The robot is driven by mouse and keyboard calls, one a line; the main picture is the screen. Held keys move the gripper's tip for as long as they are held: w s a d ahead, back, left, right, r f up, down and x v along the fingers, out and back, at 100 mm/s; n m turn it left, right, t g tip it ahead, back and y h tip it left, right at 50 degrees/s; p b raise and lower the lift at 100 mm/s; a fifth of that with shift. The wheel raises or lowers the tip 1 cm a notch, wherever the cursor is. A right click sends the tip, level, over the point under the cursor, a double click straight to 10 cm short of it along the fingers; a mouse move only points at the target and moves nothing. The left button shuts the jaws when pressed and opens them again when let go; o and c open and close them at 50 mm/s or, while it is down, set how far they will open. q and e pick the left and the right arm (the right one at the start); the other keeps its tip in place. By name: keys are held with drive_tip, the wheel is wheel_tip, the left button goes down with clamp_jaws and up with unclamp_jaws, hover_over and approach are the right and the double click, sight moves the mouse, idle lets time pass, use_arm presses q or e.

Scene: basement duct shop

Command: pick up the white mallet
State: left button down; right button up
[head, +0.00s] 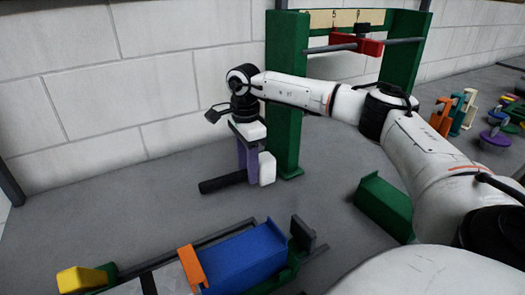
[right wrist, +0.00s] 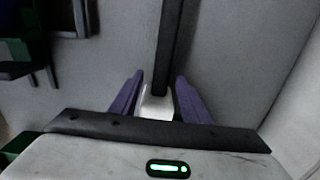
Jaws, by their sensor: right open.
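The white mallet lies on the grey surface near the wall, with its white head (head: 267,169) at the right and its thick black handle (head: 220,183) reaching left. My right gripper (head: 247,176) points down over it, its purple fingers hiding part of the mallet. In the right wrist view, the purple fingers (right wrist: 158,98) are apart, one on each side of the mallet, with the white head (right wrist: 156,104) low between them and the black handle (right wrist: 172,45) running up. I cannot tell whether either finger touches it. My left gripper is out of view.
A green frame (head: 286,100) with a red block (head: 357,43) on a bar stands just right of the mallet. A green channel piece (head: 384,206) lies nearer. A blue block (head: 243,256) sits in front. Colourful clamps (head: 465,112) stand far right. The surface left is clear.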

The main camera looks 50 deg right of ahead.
clamp_jaws()
idle(0.3)
